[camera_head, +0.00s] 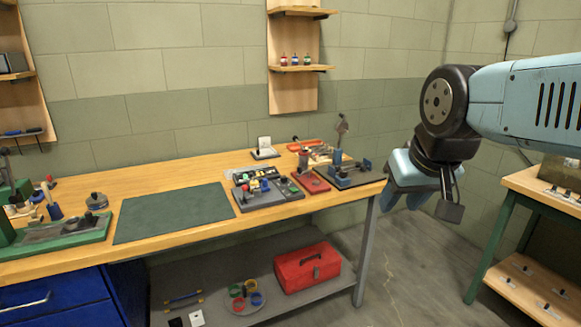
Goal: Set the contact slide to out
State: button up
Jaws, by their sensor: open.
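I cannot make out for certain which part is the contact slide. Small fixtures stand at the right end of the wooden workbench (160,222): a dark grey board with several small parts (268,196), a red-based fixture (311,183), and a dark-based fixture with blue parts (352,175). They are too small to read any slide setting. My gripper (403,200) hangs from the blue arm just right of the bench's right end, pointing down. It is open, appears empty, and is apart from the fixtures.
A green mat (173,213) lies clear on the bench. A green-based fixture (60,235) stands at the left. A red toolbox (307,268) and a tray with coloured rings (245,298) are on the lower shelf. Another table (540,190) stands at right, beyond open floor (415,265).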

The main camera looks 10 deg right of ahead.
aim_at(265, 188)
jog(key=i, duration=1.1)
jog(key=u, duration=0.6)
